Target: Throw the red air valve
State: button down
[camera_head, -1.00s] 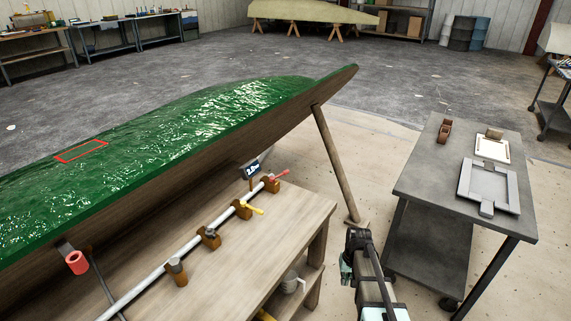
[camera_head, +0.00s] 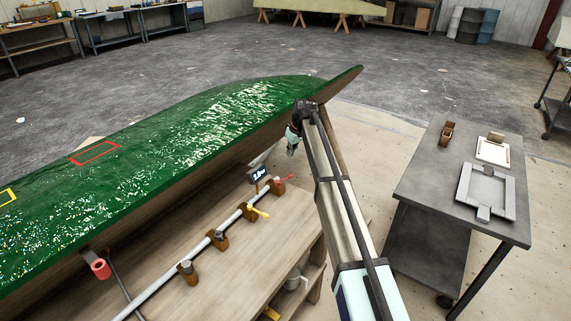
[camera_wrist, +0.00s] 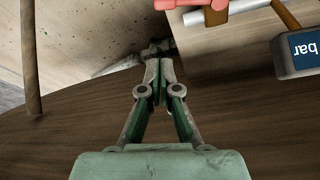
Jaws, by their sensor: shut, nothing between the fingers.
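The red air valve (camera_head: 285,180) sits at the far right end of the white pipe on the wooden bench. Its red lever points right and slightly up in the head view. In the wrist view its red part (camera_wrist: 205,6) shows at the top edge, partly cut off. My gripper (camera_head: 291,150) is shut and empty. In the head view it appears above the valve, beside the hull's raised end, and apart from the valve. In the wrist view my gripper's fingers (camera_wrist: 158,68) are together, below and left of the red part.
A yellow-lever valve (camera_head: 258,211) and other brown fittings sit along the pipe (camera_head: 203,255). A gauge block (camera_head: 257,174) stands beside the red valve. The green hull mould (camera_head: 180,140) overhangs the bench (camera_head: 250,275). A grey cart (camera_head: 425,185) stands at right.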

jog(key=p+x, duration=0.1)
jog(key=x, duration=0.2)
jog(key=p+x, duration=0.1)
jog(key=x, duration=0.1)
jog(key=s+p+x, duration=0.1)
jog(key=x, duration=0.2)
jog(key=shift+d+f, duration=0.1)
jog(key=shift+f, duration=0.4)
jog(key=shift+s+d+f+p, duration=0.1)
jog(key=shift+s+d+p, duration=0.2)
jog(key=shift+s+d, duration=0.1)
jog(key=shift+d, duration=0.1)
